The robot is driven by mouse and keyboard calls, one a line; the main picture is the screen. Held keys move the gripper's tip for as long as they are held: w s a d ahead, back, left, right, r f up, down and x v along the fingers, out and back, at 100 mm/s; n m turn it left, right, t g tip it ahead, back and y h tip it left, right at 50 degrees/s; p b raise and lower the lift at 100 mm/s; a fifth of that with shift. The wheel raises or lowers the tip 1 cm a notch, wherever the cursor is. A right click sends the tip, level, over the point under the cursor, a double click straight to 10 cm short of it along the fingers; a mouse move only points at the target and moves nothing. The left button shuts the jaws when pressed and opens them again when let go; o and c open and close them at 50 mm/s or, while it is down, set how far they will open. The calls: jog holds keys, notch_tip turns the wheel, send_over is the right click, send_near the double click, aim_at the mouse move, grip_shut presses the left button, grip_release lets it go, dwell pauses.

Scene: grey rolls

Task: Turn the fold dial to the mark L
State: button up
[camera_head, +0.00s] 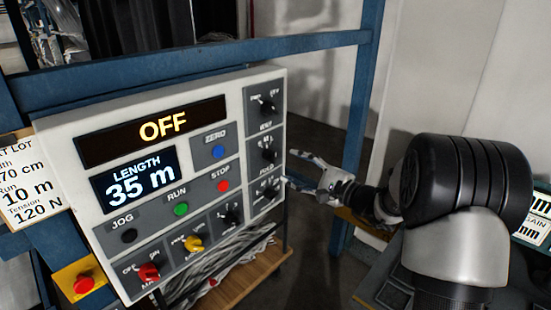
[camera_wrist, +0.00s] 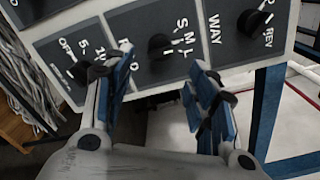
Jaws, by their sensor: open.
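The fold dial (camera_head: 268,153) is the middle black knob in the right column of the white control panel (camera_head: 240,85). In the wrist view the fold dial (camera_wrist: 159,46) sits beside the marks S, M and L, its label partly covered by a finger. I cannot tell which mark it points to. My gripper (camera_head: 291,168) is to the right of the panel, its fingers pointing at it. In the wrist view my gripper (camera_wrist: 166,78) is open and empty, with the fold dial beyond the gap between its blue-padded fingers. It looks apart from the dial.
The WAY dial (camera_head: 265,104) is above the fold dial, and another black dial (camera_head: 266,190) is below it. Red, yellow and black knobs and several buttons fill the rest of the panel. A blue frame post (camera_head: 355,130) stands behind my gripper. The display reads OFF.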

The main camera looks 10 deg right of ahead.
aim_at(275, 158)
jog(key=x, duration=0.8)
jog(key=c, duration=1.1)
